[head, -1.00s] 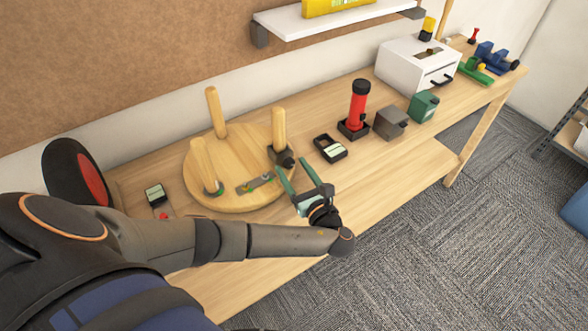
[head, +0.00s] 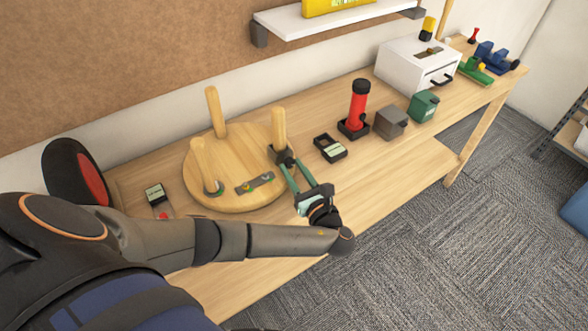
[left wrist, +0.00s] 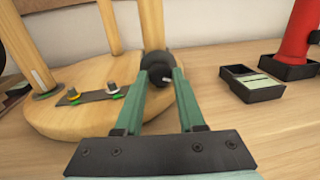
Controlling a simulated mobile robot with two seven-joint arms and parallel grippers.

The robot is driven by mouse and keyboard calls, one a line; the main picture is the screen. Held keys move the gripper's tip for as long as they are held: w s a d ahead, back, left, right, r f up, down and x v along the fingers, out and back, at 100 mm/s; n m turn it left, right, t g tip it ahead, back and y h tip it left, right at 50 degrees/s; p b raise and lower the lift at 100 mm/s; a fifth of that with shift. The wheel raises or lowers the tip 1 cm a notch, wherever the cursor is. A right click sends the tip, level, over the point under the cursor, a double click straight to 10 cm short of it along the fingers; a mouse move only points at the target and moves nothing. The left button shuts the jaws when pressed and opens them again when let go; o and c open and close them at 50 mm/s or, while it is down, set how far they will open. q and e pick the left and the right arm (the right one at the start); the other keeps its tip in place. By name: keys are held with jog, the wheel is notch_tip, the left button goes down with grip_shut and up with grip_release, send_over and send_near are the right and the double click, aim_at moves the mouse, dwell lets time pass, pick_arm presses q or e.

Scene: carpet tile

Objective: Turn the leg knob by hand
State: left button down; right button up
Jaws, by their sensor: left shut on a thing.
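The leg knob (left wrist: 158,68) is a dark round knob at the base of the wooden leg (head: 279,128) nearest my gripper. The leg stands upright on a round wooden disc (head: 235,204) with other upright legs. My left gripper (head: 283,163) reaches in from the front right, and its green fingers are shut on the knob. In the left wrist view, the fingertips (left wrist: 159,76) lie on either side of the knob and partly hide it. My right gripper is not in view.
A dark plate (head: 255,183) with small fittings lies on the disc. Right of it are a black tray (head: 330,148), a red flashlight (head: 358,106) in a holder, a grey box (head: 390,123) and a green box (head: 423,106). The bench front (head: 400,170) is clear.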

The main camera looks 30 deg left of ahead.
pick_arm(q)
jog(key=shift+n, duration=1.4)
jog(key=c, duration=0.5)
grip_release()
jog(key=v, duration=0.6)
jog(key=b+v, duration=0.1)
jog(key=v, duration=0.5)
jog(key=shift+s+d+f, duration=0.1)
jog(key=shift+d+f, duration=0.15)
jog(key=shift+d, duration=0.05)
